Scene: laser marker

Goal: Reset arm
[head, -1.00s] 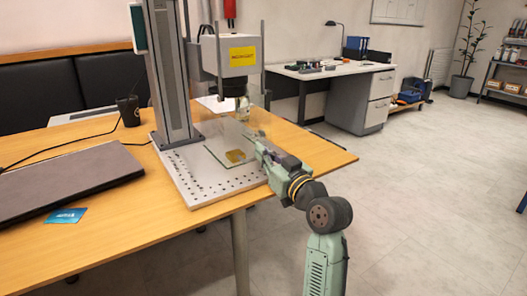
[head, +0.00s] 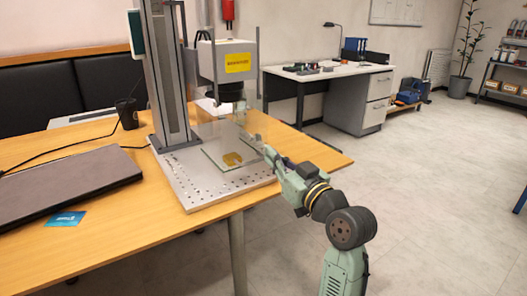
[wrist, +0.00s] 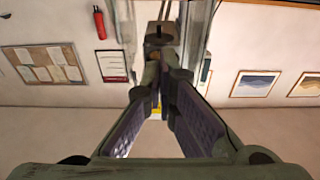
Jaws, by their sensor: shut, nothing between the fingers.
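My gripper (head: 250,139) is at the right side of the laser marker's base plate (head: 205,197), in front of and below the white laser head (head: 236,62). In the wrist view my gripper (wrist: 160,68) has its two fingers meeting towards the tips, with nothing held. My green arm reaches in from the lower right of the head view. A small gold-coloured piece (head: 232,159) lies on the plate, under or behind a clear panel, left of the gripper. I cannot tell whether the gripper touches the panel.
The marker's grey column (head: 170,75) stands at the plate's back left. A closed laptop (head: 65,185), a blue card (head: 67,219) and a black cup (head: 127,113) are on the wooden table (head: 120,240). The floor right of the table is clear.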

